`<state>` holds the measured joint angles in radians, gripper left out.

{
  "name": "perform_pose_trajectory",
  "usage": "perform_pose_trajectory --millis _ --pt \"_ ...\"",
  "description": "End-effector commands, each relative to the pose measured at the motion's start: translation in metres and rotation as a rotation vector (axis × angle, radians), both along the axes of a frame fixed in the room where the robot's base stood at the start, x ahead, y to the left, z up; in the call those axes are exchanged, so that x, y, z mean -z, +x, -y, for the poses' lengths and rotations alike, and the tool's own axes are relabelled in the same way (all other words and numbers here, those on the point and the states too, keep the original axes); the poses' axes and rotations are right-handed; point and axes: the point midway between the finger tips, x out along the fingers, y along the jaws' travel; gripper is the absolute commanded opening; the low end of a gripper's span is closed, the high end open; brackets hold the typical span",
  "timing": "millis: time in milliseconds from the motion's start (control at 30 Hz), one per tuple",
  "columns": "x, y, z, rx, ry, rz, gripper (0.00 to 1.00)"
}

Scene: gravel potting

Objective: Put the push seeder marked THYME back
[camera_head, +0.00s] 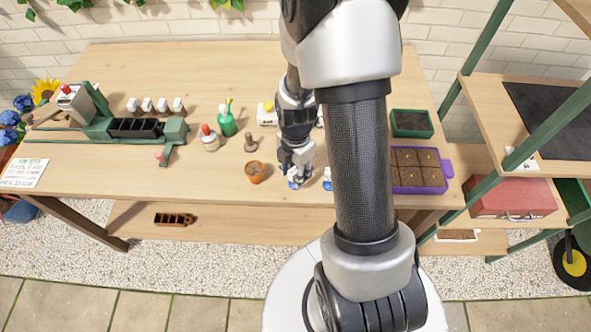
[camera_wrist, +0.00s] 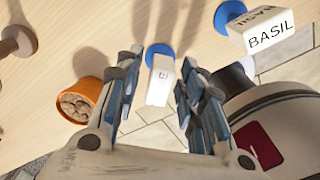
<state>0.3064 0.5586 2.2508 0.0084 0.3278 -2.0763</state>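My gripper (camera_head: 294,178) is low over the front edge of the table. In the wrist view its two fingers (camera_wrist: 158,68) stand apart on either side of a small white push seeder (camera_wrist: 159,88) with a blue round end. Narrow gaps show between the fingers and the seeder. Only a fragment of its marking shows, so I cannot read its name. A second white and blue seeder (camera_wrist: 268,32), marked BASIL, stands to the right; it also shows in the head view (camera_head: 327,184). No marking THYME is readable in either view.
An orange pot of pebbles (camera_wrist: 77,105) is close left of my gripper. A wooden tamper (camera_head: 250,143), green spray bottle (camera_head: 227,124) and white box with a yellow top (camera_head: 266,117) are behind. A purple tray (camera_head: 424,190) is right. My arm hides part of the table.

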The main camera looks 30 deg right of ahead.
Motion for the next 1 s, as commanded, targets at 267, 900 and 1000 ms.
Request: perform_pose_trajectory --millis 267,900,1000 --pt "-0.001 0.000 0.000 0.000 0.000 0.000 0.38" --pt "-0.108 0.000 0.000 0.000 -0.001 0.003 0.38" --pt "-0.118 0.000 0.001 0.000 -0.001 0.003 0.38"
